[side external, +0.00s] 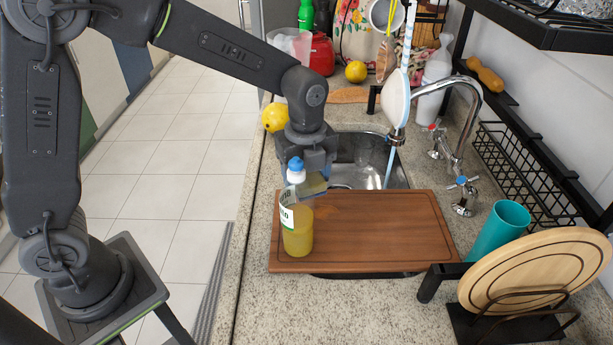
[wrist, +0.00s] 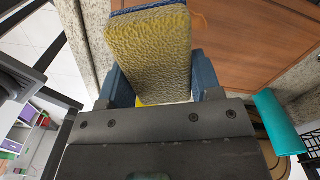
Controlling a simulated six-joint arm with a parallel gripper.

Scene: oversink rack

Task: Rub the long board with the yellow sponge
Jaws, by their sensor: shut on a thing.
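The long board (side external: 380,232) is a brown wooden board lying flat across the sink. In the wrist view its surface (wrist: 250,45) fills the upper right. The yellow sponge (wrist: 150,50) has a blue layer along one side and sits between the blue fingers of my gripper (wrist: 163,88), which is shut on it. In the side external view the sponge (side external: 315,185) shows under my gripper (side external: 308,170), over the far left part of the board, partly hidden behind a bottle. I cannot tell whether the sponge touches the board.
The bottle (side external: 297,235) of yellow liquid with a blue cap stands on the board's left part, close to my gripper. A teal cup (side external: 498,232) and a round wooden board (side external: 535,270) stand at right. The board's middle is clear.

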